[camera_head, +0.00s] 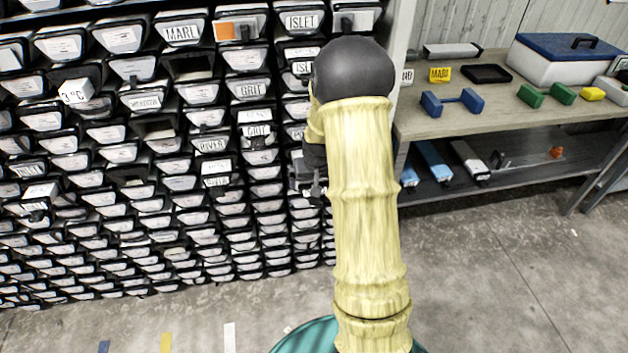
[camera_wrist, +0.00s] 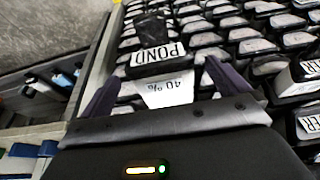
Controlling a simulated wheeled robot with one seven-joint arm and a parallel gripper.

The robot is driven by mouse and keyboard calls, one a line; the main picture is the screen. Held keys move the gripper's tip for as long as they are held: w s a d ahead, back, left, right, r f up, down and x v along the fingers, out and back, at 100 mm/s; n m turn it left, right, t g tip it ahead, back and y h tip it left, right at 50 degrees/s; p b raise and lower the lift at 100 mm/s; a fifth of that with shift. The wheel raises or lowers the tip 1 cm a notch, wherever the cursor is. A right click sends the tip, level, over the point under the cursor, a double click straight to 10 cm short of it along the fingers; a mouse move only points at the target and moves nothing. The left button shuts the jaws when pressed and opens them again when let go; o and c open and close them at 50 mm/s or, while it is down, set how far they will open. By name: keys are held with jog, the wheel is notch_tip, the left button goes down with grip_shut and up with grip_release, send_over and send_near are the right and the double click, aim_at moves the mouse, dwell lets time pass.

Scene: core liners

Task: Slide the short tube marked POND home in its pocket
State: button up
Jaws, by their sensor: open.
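The tube marked POND (camera_wrist: 152,55) shows in the wrist view as a dark body with a white end label, upside down in the picture. It appears to stand out from the rack face, but how far it sits in its pocket is unclear. My gripper (camera_wrist: 160,78) is open, its two dark fingers spread left and right just short of the POND end. In the head view my gripper (camera_head: 312,185) is close to the rack's right side, mostly behind my yellow arm; I cannot make out the POND tube there.
The rack of black pockets with white-labelled ends (camera_head: 150,150) fills the left. Some ends stand out, such as one marked 3 °C (camera_head: 75,92). At right, a workbench (camera_head: 450,121) holds a blue-lidded cooler (camera_head: 565,60), blue and green blocks.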

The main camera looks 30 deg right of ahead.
jog(key=shift+c, duration=1.3)
notch_tip(320, 180, up, 2)
jog(key=shift+r+p, duration=0.15)
jog(key=shift+p, duration=1.05)
jog(key=c, duration=0.7)
jog(key=shift+w, duration=0.1)
jog(key=shift+a, duration=0.1)
jog(key=shift+c, duration=1.4)
jog(key=shift+s+a+r, duration=0.3)
jog(key=shift+a+r, duration=0.05)
grip_shut()
jog(key=s+a+r+n, duration=0.1)
jog(key=s+a+r, duration=0.1)
jog(key=s+a, duration=0.3)
jog(key=s+a+r+n, duration=0.1)
jog(key=s+a+r, duration=0.2)
jog(key=s+a, duration=0.2)
jog(key=s+a+r+n+g+y, duration=0.1)
jog(key=s+a+r, duration=0.2)
jog(key=s, duration=0.7)
jog(key=shift+a, duration=1)
